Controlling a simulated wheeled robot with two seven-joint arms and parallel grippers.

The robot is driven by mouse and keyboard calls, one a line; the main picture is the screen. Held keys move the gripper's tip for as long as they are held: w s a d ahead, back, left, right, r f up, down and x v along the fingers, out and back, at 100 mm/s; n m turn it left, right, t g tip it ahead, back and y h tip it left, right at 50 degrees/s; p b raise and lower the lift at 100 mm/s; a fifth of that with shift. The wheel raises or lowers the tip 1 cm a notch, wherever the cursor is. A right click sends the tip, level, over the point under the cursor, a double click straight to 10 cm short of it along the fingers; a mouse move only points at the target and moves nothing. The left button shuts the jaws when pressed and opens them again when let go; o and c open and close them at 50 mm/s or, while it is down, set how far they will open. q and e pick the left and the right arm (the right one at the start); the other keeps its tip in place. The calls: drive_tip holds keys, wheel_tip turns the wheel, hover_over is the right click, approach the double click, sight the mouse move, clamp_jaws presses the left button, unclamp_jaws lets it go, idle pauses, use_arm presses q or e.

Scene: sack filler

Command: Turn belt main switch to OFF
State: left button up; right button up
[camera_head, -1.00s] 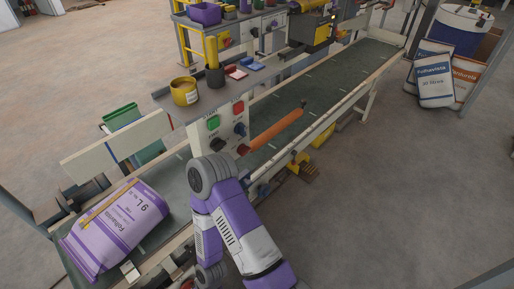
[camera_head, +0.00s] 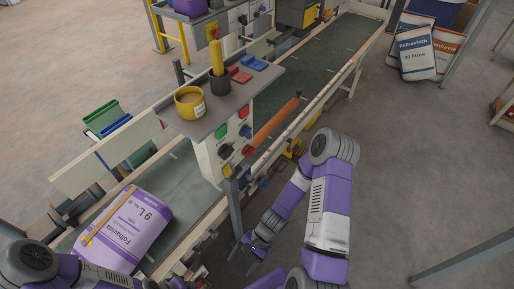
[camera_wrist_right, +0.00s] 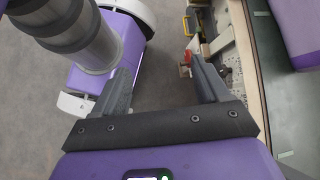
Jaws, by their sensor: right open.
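The control panel (camera_head: 213,160) stands beside the belt, with a green button, a red button and dark and blue knobs on its face. A small red-and-yellow switch (camera_head: 227,171) sits low on the panel's near edge; its label and position are too small to read. My right gripper (camera_head: 242,258) is low in front of the belt frame, below the panel and apart from it. In the right wrist view its two fingers (camera_wrist_right: 158,92) are spread with nothing between them. A red knob (camera_wrist_right: 188,58) shows beyond the right-hand finger. My left arm shows at bottom left; its gripper is out of view.
A purple-and-white sack (camera_head: 127,232) lies on the belt (camera_head: 305,75). An orange bar (camera_head: 276,121) sticks out beside the panel. The shelf above holds a yellow pot (camera_head: 190,103). A grey post (camera_head: 234,208) stands near my right gripper.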

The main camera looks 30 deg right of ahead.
drive_tip(key=w+d+r+m+t+y+p, duration=0.25)
drive_tip(key=w+r+m+t+y, duration=0.2)
drive_tip(key=w+r+m, duration=0.3)
drive_tip(key=m+t+h+p, duration=0.3)
drive_tip(key=m+t+h, duration=0.3)
drive_tip(key=m+t, duration=0.65)
approach(252, 154)
drive_tip(key=w+n+t, duration=0.1)
drive_tip(key=w, duration=0.1)
drive_tip(key=x, duration=0.4)
drive_tip(key=f+x, duration=0.1)
drive_tip(key=x, duration=0.1)
drive_tip(key=shift+a+b, duration=0.35)
drive_tip(key=shift+a, duration=0.05)
drive_tip(key=shift+w+a, duration=0.2)
drive_tip(key=shift+w, duration=0.4)
drive_tip(key=c, duration=1.1)
drive_tip(key=shift+o, duration=0.2)
